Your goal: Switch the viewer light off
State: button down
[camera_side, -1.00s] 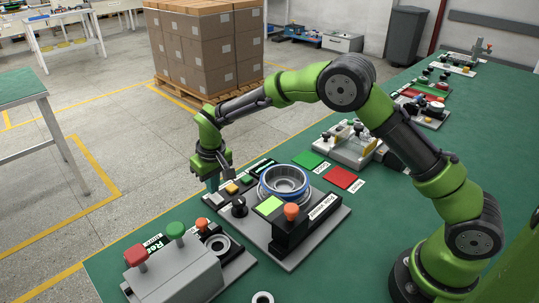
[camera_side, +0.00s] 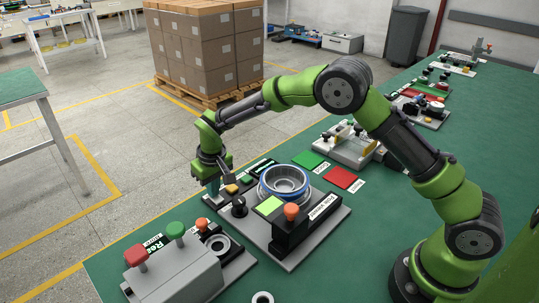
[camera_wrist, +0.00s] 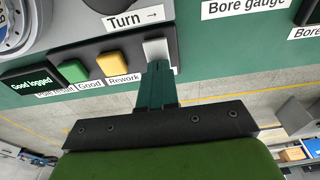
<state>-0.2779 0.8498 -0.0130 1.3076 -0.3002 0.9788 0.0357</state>
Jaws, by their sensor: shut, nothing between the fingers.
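A pale grey rocker-like button (camera_wrist: 156,48) stands at the right end of a dark button strip in the wrist view. My gripper (camera_wrist: 159,66) is shut and empty, with its fingertips at this button's near edge; I cannot tell whether they touch it. In the side view my gripper (camera_side: 213,190) points down at the near-left end of the strip and hides most of the grey button. A yellow button (camera_wrist: 113,64) and a green button (camera_wrist: 73,71) sit left of it, labelled "Rework" and "Good". The grey button's own label is not readable.
A "Good logged" display (camera_wrist: 31,84) ends the strip. A black knob (camera_side: 239,206) and a blue-rimmed hub motor (camera_side: 285,182) stand beside it. An orange button (camera_side: 291,211) tops a black block. A grey box with red and green buttons (camera_side: 176,275) stands nearer the camera.

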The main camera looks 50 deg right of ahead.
aim_at(221, 200)
jog(key=shift+r, duration=3.4)
jog(key=shift+s+d+f, duration=0.1)
jog(key=shift+s+f, duration=0.2)
jog(key=shift+s, duration=0.3)
jog(key=shift+s+d+f, duration=0.1)
jog(key=shift+s+f, duration=0.15)
jog(key=shift+s, duration=0.3)
jog(key=s+d+r+m+t, duration=0.1)
jog(key=s+d+r, duration=0.2)
jog(key=s, duration=0.6)
jog(key=s+d+r+m+t+y, duration=0.1)
jog(key=s+d+r, duration=0.3)
jog(key=s+r, duration=0.4)
jog(key=s+d+r+m+t+y, duration=0.1)
jog(key=s+r, duration=0.4)
jog(key=s, duration=0.5)
jog(key=shift+s+d+r+m+t, duration=0.2)
jog(key=shift+s+d+m+t, duration=0.25)
jog(key=shift+d+t, duration=0.75)
jog(key=shift+w+a+f, duration=0.1)
